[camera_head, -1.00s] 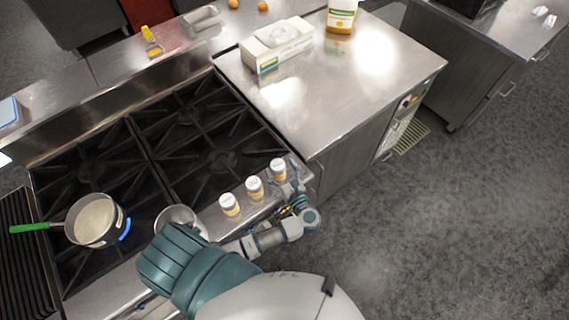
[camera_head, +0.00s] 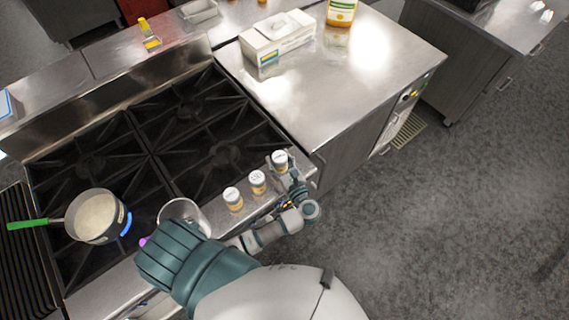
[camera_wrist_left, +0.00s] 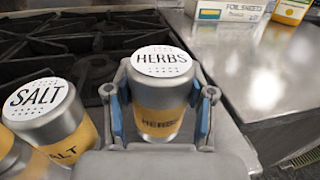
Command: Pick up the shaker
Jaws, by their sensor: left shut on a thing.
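The herbs shaker (camera_wrist_left: 160,98) is silver with a white lid marked HERBS and a yellow band. In the head view it is the rightmost of three shakers (camera_head: 280,159), at the stove's front right corner. My left gripper (camera_wrist_left: 160,112) has a finger on each side of it and is shut on it; it also shows in the head view (camera_head: 290,178). The shaker looks upright; I cannot tell whether its base is off the ledge. The salt shaker (camera_wrist_left: 45,112) stands to the left, beside a third shaker (camera_head: 233,199). My right gripper is not in view.
A pot with a green handle (camera_head: 98,217) and a metal bowl or pan (camera_head: 183,212) are on the black stove (camera_head: 190,115). The steel counter (camera_head: 345,85) to the right holds a foil box (camera_head: 277,40) and a bottle (camera_head: 341,12), with bare space in front.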

